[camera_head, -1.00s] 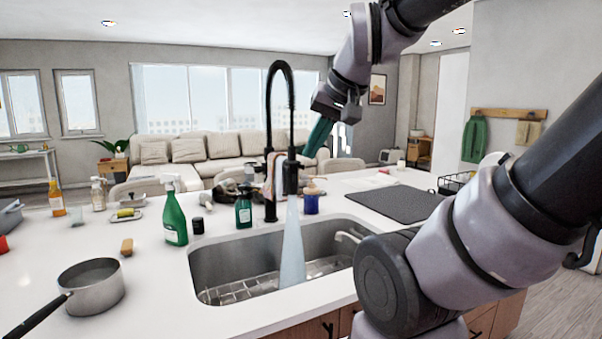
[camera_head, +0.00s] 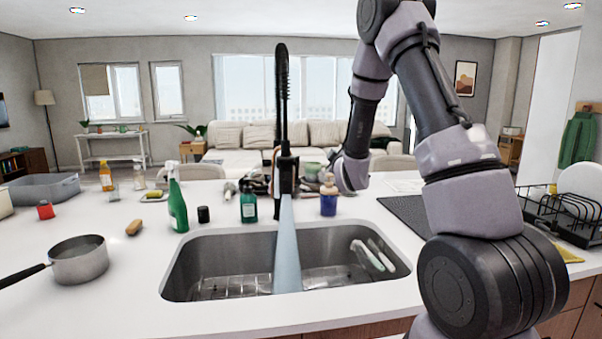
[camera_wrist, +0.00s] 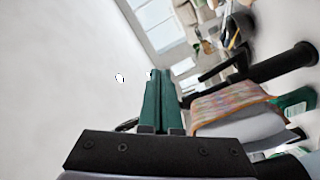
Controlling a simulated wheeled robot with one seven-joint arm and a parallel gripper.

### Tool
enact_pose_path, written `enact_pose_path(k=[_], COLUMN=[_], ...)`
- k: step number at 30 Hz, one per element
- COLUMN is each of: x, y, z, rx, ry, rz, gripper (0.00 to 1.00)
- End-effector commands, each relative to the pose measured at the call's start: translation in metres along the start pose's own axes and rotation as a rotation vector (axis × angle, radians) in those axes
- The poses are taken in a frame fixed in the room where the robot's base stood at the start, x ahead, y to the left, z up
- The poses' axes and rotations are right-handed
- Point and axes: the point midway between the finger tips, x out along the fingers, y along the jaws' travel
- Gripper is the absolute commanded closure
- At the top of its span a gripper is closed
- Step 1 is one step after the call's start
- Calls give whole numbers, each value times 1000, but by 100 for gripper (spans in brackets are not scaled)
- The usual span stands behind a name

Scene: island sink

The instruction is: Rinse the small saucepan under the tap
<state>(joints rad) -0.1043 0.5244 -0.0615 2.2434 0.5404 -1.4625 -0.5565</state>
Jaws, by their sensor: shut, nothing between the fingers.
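The small saucepan (camera_head: 80,266) is a grey metal pan with a dark handle. It stands upright on the white counter left of the sink, and looks empty. The black tap (camera_head: 284,180) rises behind the sink (camera_head: 205,262), with a pale water stream (camera_head: 287,250) falling into the basin. My wrist is low behind the counter items, just right of the tap, far from the saucepan. In the wrist view my gripper (camera_wrist: 160,74) shows two green fingers closed together with nothing between them. A patterned cloth (camera_wrist: 225,98) lies close beside them there. The fingertips are hard to make out in the head view.
A green spray bottle (camera_head: 177,205), a dark green soap bottle (camera_head: 248,203) and a blue bottle (camera_head: 328,198) stand behind the sink. A dish rack (camera_head: 560,212) is at right. The counter's front left is clear.

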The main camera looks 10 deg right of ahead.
Motion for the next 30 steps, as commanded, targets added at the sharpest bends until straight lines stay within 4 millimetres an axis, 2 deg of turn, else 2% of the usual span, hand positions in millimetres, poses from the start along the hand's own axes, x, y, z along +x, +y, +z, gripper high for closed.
enact_pose_path(k=[1,6,9,12,16,20,30], x=[3,-2,-10,-16,-17,-3,65], y=[-26,-85,-112,-129,-138,-137,-134], z=[8,17,19,20,18,12,-12], rx=[-94,-381,-500,-574,-613,-615,-613], ry=[37,179,245,289,315,320,319], rz=[14,86,113,130,141,145,145], gripper=[100,100,100,100,100,100,100])
